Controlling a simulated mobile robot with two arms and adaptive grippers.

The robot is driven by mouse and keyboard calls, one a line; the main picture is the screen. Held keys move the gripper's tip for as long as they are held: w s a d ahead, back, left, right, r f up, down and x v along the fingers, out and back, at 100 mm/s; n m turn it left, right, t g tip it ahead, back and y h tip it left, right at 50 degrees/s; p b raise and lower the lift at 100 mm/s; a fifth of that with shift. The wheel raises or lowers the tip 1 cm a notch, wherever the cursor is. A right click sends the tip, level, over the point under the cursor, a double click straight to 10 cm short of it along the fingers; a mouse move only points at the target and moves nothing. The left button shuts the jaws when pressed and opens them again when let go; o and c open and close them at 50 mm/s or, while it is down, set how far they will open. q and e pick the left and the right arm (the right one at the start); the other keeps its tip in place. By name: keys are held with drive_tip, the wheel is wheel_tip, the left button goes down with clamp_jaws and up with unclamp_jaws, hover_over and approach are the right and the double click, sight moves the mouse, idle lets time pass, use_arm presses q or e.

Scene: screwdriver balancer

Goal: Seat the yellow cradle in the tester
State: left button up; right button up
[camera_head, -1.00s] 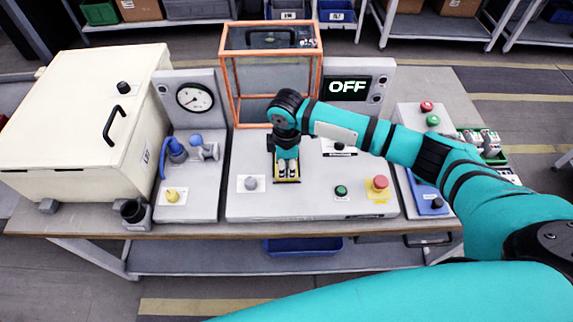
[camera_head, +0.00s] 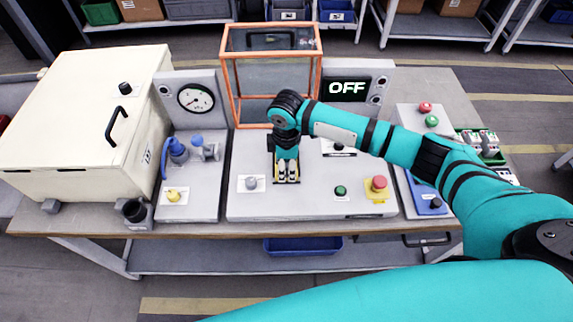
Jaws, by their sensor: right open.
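The yellow cradle (camera_head: 287,181) shows as a small yellow-edged piece on the tester's grey top (camera_head: 310,203), with pale cylindrical parts in it. My right gripper (camera_head: 287,170) points down right over it, its fingers open around or just above the piece. The gripper hides most of the cradle, and I cannot tell how deep it sits. My left gripper is not in view.
A grey knob (camera_head: 251,183), a green button (camera_head: 341,190) and a red stop button (camera_head: 379,183) are on the tester top. A cream box (camera_head: 70,120) stands left, a gauge panel (camera_head: 195,97) beside it.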

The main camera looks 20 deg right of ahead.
drive_tip(key=shift+r, duration=0.1)
wheel_tip(320, 180, up, 12)
idle(0.5)
wheel_tip(320, 180, up, 12)
drive_tip(key=p, duration=1)
drive_tip(key=shift+p, duration=0.4)
idle(1.6)
